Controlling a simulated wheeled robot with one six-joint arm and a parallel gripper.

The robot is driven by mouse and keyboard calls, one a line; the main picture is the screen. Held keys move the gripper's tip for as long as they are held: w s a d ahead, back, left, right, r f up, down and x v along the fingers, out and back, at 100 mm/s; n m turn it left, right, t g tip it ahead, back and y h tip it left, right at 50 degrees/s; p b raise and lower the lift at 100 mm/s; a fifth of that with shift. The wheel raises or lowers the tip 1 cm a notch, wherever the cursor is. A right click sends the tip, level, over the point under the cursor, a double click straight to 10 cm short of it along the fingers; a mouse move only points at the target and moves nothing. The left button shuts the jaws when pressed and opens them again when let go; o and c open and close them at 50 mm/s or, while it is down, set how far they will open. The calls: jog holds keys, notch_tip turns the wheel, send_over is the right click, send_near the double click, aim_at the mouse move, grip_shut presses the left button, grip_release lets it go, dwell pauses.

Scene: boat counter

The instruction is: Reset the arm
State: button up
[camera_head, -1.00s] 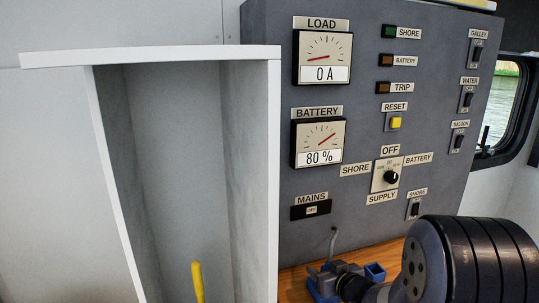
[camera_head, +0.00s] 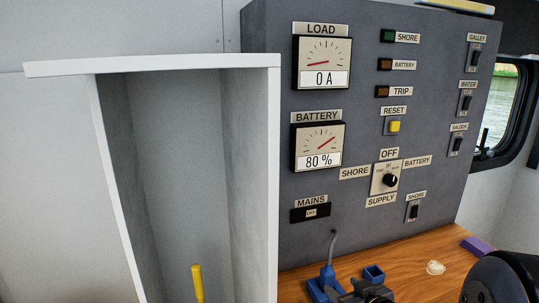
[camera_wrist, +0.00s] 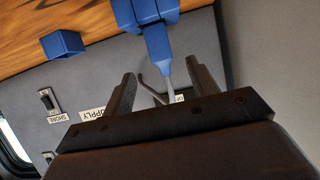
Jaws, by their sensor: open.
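My gripper shows in the wrist view (camera_wrist: 160,92), with its two dark fingers apart and nothing held between them. A blue plug (camera_wrist: 155,32) with a grey cable lies beyond the fingertips in that view, and the picture is turned over. In the head view the blue plug (camera_head: 327,282) stands on the wooden counter at the foot of the panel. Part of my gripper shows at the bottom edge of the head view, cut off, in front of the plug. My dark arm link fills the lower right corner.
The grey panel (camera_head: 350,200) carries a load gauge (camera_head: 323,62), a battery gauge (camera_head: 318,145), a yellow reset button (camera_head: 394,126), a supply knob (camera_head: 390,179) and several switches. A small blue box (camera_head: 373,275) sits on the counter (camera_head: 420,250). A white open cabinet (camera_head: 272,180) stands left.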

aim_at(325, 275)
jog(key=x, duration=0.5)
jog(key=b+x, duration=0.1)
jog(key=x, duration=0.4)
jog(key=shift+f, duration=0.3)
jog(key=r+p, duration=0.1)
jog(key=r, duration=0.1)
jog(key=r+p, duration=0.2)
jog(key=shift+w+r, duration=0.1)
jog(key=shift+w, duration=0.15)
jog(key=shift+r+p, duration=0.45)
jog(key=shift+r, duration=0.2)
jog(key=shift+a, duration=0.15)
